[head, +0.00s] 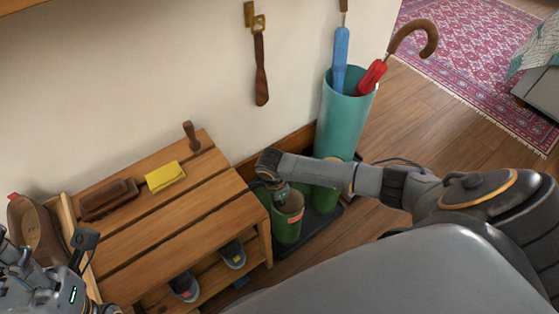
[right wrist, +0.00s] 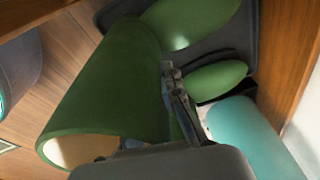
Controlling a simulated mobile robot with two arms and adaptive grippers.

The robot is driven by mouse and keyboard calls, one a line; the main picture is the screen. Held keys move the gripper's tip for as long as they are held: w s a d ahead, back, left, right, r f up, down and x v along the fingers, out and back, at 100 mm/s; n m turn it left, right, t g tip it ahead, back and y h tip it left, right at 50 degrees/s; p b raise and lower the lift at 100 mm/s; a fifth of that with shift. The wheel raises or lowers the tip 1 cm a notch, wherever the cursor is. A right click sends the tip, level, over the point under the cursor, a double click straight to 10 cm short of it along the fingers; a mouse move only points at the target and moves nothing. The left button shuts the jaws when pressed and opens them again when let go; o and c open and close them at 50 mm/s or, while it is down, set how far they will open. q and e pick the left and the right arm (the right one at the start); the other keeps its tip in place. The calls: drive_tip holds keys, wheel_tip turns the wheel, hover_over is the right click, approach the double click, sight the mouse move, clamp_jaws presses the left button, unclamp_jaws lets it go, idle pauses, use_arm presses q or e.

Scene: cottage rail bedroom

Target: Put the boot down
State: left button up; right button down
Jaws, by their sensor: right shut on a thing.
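My right gripper (head: 283,193) is shut on a green boot (head: 286,222), gripped at its upper part beside the bench. In the right wrist view the boot's wide shaft (right wrist: 105,85) fills the left, with its pale-lined opening at lower left. The gripper's finger (right wrist: 178,100) lies along its side. A second green boot (head: 325,199) stands just to the right, partly behind my arm. A dark boot tray (head: 322,227) is under the boots; I cannot tell whether the held boot touches it. My left gripper (head: 82,245) is partly in view at lower left, its jaws unclear.
A teal umbrella stand (head: 345,120) with umbrellas stands behind the boots. The slatted wooden bench (head: 185,225) at left holds a brush (head: 108,199) and a yellow cloth (head: 165,176), with shoes (head: 232,252) beneath. Open wooden floor (head: 450,115) lies to the right.

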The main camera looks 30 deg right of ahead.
drive_tip(key=shift+f, duration=0.4)
drive_tip(key=c, duration=1.4)
unclamp_jaws()
drive_tip(key=shift+c, duration=0.2)
